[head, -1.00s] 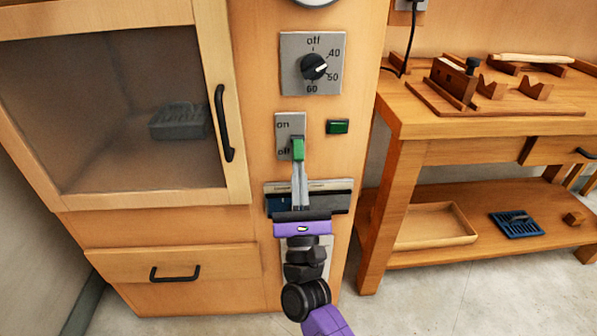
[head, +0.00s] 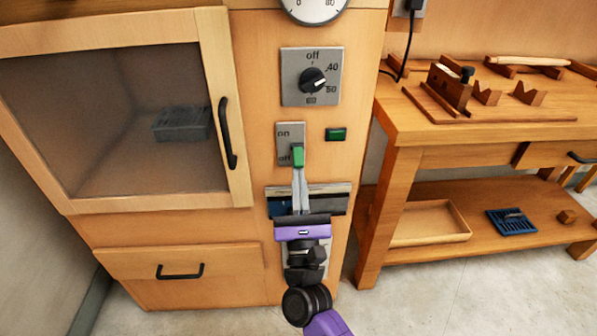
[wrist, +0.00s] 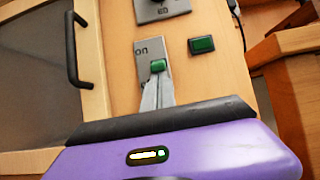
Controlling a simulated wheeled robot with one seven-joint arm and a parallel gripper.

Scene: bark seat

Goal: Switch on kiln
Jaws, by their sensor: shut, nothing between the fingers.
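The kiln (head: 180,227) is a wooden cabinet with a dark glass door. Its switch plate (head: 285,137) is grey and marked "on" above and "off" below. The green switch lever (head: 298,156) sits low, beside "off"; it also shows in the wrist view (wrist: 158,66). My gripper (head: 299,175) is shut and empty, its tips right at the lever's lower end. I cannot tell whether they touch. The tips hide the bottom of the lever and plate in the wrist view.
A knob (head: 313,80) marked off to 60 is above the switch, with a gauge (head: 314,8) over it. A dark green lamp (head: 336,134) is to the right. The black door handle (head: 227,133) sticks out on the left. A wooden workbench (head: 405,185) stands at right.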

